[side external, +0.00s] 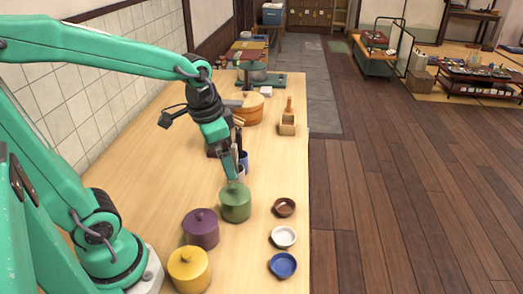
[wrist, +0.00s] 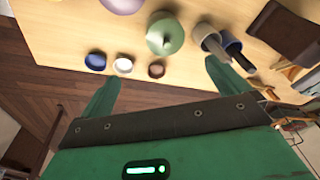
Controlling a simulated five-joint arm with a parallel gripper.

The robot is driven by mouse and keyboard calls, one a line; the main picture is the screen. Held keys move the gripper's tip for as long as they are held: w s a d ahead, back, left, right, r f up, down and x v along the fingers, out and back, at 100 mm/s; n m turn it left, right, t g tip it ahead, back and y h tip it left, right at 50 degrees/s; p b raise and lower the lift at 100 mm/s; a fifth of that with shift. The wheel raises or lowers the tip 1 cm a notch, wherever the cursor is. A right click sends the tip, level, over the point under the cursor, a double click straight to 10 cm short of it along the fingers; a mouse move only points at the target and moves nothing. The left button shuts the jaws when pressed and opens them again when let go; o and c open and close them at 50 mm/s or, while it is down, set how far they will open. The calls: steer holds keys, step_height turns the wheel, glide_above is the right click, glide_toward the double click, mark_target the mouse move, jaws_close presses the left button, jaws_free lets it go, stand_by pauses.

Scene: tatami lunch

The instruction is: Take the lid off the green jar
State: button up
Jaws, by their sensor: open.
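The green jar (side external: 236,205) stands on the wooden counter with its lid (side external: 235,189) on. In the wrist view the round green lid (wrist: 165,35) shows from above, with a pale knob at its middle. My gripper (side external: 229,168) is just above the jar in the side view. In the wrist view my gripper (wrist: 158,80) has its two green fingers spread wide apart, with nothing between them, and the jar lies beyond the fingertips. Whether a fingertip touches the lid cannot be told from the side view.
A purple jar (side external: 201,230) and a yellow jar (side external: 189,268) stand nearer the camera. Brown (side external: 284,207), white (side external: 283,236) and blue (side external: 283,264) small bowls line the right edge. A dark blue cup (side external: 243,161) stands close behind the green jar.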

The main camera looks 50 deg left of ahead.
mark_target(235, 185)
steer(key=w+f, duration=0.1)
steer(key=f, duration=0.1)
steer(key=w+f+m+g, duration=0.1)
steer(key=w+a+f+m+g, duration=0.1)
steer(key=f, duration=0.1)
steer(key=shift+w+a+f, duration=0.1)
steer(key=shift+w+f, duration=0.25)
steer(key=shift+f, duration=3.9)
steer(key=c, duration=1)
